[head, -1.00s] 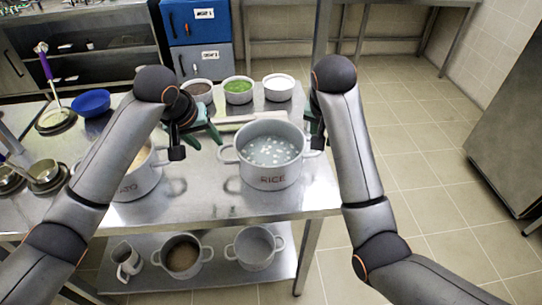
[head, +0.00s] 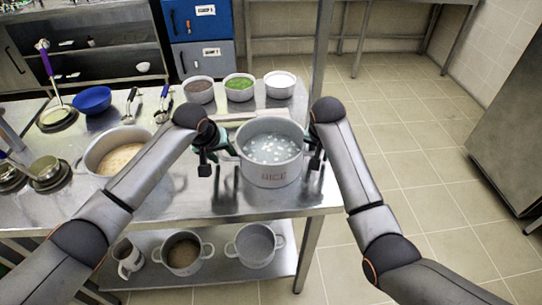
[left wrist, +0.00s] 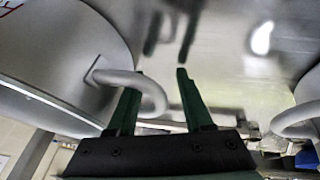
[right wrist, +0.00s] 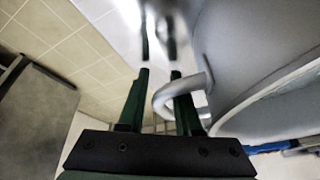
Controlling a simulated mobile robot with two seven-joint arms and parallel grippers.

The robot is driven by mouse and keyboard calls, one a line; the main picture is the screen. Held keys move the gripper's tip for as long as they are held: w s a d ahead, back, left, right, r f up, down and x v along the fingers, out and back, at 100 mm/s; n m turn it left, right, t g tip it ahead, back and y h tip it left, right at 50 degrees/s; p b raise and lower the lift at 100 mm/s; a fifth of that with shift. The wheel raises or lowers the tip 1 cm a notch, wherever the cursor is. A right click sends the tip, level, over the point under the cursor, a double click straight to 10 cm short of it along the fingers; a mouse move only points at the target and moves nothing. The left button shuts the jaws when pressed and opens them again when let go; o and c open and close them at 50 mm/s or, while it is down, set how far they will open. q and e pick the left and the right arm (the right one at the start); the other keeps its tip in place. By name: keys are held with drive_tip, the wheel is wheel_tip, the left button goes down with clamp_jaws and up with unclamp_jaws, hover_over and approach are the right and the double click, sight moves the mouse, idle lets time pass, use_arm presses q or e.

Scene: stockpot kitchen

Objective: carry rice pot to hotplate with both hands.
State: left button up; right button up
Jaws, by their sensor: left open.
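In the left wrist view the open jaws (left wrist: 160,75) straddle the handle's outer bar (left wrist: 150,88), with one finger inside the loop. My right gripper (head: 315,148) is at the right handle. In the right wrist view its jaws (right wrist: 160,73) are apart, one finger through the handle loop (right wrist: 160,97) and one outside. I see no hotplate that I can identify.
Another pot (head: 98,155) with tan contents stands left, partly behind my left arm. Bowls of dark (head: 199,91), green (head: 239,87) and white (head: 279,84) contents stand behind the rice pot. A blue bowl (head: 92,99) is at the left. Pots sit on the lower shelf (head: 215,279).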

use_arm(q)
drive_tip(key=shift+w+f, duration=0.1)
drive_tip(key=shift+f, duration=0.1)
use_arm(e)
drive_tip(key=shift+f, duration=0.15)
use_arm(q)
drive_tip(key=c, duration=0.5)
use_arm(e)
clamp_jaws()
use_arm(q)
clamp_jaws()
use_arm(e)
drive_tip(key=shift+d, duration=0.1)
use_arm(q)
drive_tip(key=shift+a, duration=0.1)
drive_tip(key=shift+r, duration=0.25)
use_arm(e)
drive_tip(key=shift+w+r, duration=0.15)
drive_tip(key=shift+r, duration=0.1)
